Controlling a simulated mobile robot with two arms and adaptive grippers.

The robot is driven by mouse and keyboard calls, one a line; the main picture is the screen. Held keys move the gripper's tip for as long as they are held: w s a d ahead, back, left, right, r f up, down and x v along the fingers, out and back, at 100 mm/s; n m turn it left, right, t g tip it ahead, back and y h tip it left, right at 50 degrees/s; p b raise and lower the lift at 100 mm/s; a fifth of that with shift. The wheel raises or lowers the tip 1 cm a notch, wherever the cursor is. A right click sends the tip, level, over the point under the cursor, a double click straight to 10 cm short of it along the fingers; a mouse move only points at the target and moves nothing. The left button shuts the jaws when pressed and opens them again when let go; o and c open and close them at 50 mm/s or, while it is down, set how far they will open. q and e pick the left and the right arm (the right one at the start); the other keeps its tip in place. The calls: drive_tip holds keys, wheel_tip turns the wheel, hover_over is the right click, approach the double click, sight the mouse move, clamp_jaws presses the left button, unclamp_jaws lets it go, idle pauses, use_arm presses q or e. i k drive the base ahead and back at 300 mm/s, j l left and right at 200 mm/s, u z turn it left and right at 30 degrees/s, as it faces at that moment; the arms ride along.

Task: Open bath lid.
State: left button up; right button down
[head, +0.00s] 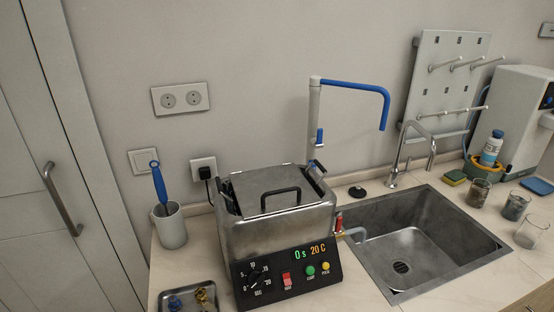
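The bath (268,237) is a steel box with a black front panel. It stands on the counter left of the sink, and its display reads 0 s and 20 C. Its flat steel lid (248,186) lies on top and looks closed. The lid has a black bar handle (281,199) on its upper face. Neither of my grippers shows in the head view, so I cannot see whether they are open or shut.
A sink (410,240) with a faucet (404,150) is right of the bath. A white cup with a blue-handled brush (170,226) and a metal tray (190,296) stand left. Glass beakers (516,205) stand far right. A blue-armed tap (345,84) rises behind the bath.

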sight(272, 181)
drive_tip(key=k+j+z, duration=0.1)
drive_tip(key=z, duration=0.3)
drive_tip(key=k+z, duration=0.55)
drive_tip(key=z, duration=0.25)
